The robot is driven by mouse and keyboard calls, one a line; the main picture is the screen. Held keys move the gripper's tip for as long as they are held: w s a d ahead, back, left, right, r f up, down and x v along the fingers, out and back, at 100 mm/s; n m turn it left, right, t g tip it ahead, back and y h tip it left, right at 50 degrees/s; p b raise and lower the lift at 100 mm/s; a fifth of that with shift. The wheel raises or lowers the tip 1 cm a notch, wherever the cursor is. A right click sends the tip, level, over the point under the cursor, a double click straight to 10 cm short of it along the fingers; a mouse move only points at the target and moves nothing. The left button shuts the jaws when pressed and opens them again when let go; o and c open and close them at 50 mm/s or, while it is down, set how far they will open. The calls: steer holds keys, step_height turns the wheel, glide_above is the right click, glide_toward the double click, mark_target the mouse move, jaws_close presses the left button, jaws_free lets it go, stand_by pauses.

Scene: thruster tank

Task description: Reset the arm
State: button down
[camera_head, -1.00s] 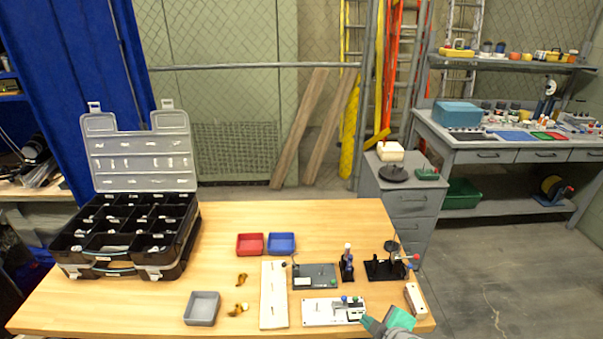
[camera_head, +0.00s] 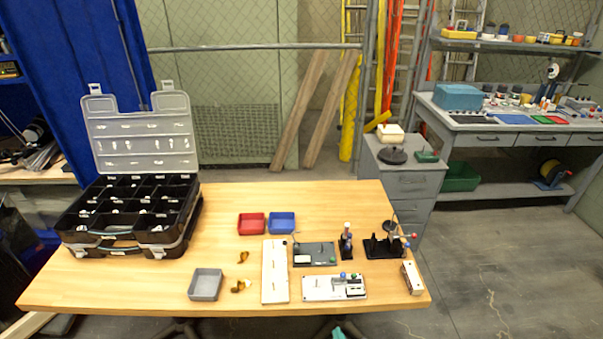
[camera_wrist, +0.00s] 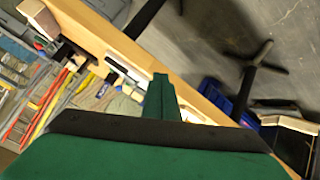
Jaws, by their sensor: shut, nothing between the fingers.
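My gripper (camera_wrist: 161,95) shows green in the wrist view, its fingers together with nothing between them. In the head view only a small green tip of my gripper (camera_head: 338,332) shows at the bottom edge, in front of the table's front edge and below the tabletop. The rest of my arm is out of the head view. The wrist view is tilted and shows the table edge (camera_wrist: 205,105) behind the fingers, with floor beyond.
The wooden table (camera_head: 130,290) bears a black organizer case (camera_head: 128,215), red bin (camera_head: 251,223), blue bin (camera_head: 282,222), grey bin (camera_head: 206,285), a white board (camera_head: 275,270) and several small fixtures. A grey drawer cabinet (camera_head: 408,190) stands behind right. Floor at right (camera_head: 500,270) is clear.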

steer(key=s+a+f+m+t+h, duration=0.1)
steer(key=s+a+f+m, duration=0.15)
steer(key=s, duration=0.45)
steer(key=s+a+f+m+t+h, duration=0.15)
steer(key=s+a, duration=0.25)
steer(key=s, duration=0.4)
steer(key=s+a+r+m+t+y, duration=0.1)
steer(key=s+a+r+m+t, duration=0.1)
steer(key=s+r, duration=0.8)
steer(key=shift+s+a+r+m+y, duration=0.35)
steer(key=shift+s+a, duration=0.45)
steer(key=shift+s, duration=1.4)
steer(key=shift+s, duration=0.1)
